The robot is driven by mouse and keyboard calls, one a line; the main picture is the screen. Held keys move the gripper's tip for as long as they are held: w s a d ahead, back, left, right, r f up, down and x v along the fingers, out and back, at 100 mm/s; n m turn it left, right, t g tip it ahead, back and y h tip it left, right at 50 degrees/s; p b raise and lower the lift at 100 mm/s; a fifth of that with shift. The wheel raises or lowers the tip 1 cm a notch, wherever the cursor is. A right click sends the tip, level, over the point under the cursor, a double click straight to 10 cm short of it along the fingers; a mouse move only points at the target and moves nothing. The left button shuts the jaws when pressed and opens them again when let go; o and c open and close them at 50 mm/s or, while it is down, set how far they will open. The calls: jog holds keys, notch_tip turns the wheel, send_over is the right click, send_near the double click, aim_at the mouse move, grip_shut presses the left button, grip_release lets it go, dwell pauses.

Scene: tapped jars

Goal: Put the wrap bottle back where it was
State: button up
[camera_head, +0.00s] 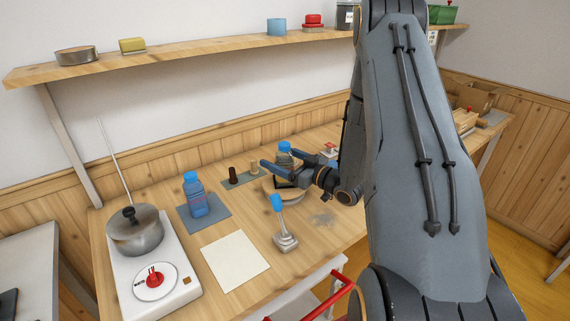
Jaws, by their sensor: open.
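Two blue-capped bottles show, and I cannot tell for sure which is the wrap bottle. I cannot tell whether the fingers touch that bottle. A round wooden board (268,191) lies below the gripper.
A pot (135,233) stands on a white hotplate at the left. A pale sheet (235,262) lies flat. Two small pegs stand on a dark mat (241,182). A shelf (190,52) runs above.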

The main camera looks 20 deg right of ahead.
jog(key=shift+x, duration=0.95)
jog(key=c, duration=1.5)
jog(key=shift+r, duration=0.15)
notch_tip(320, 180, up, 10)
jog(key=shift+f+b, duration=0.15)
jog(key=shift+b, duration=0.75)
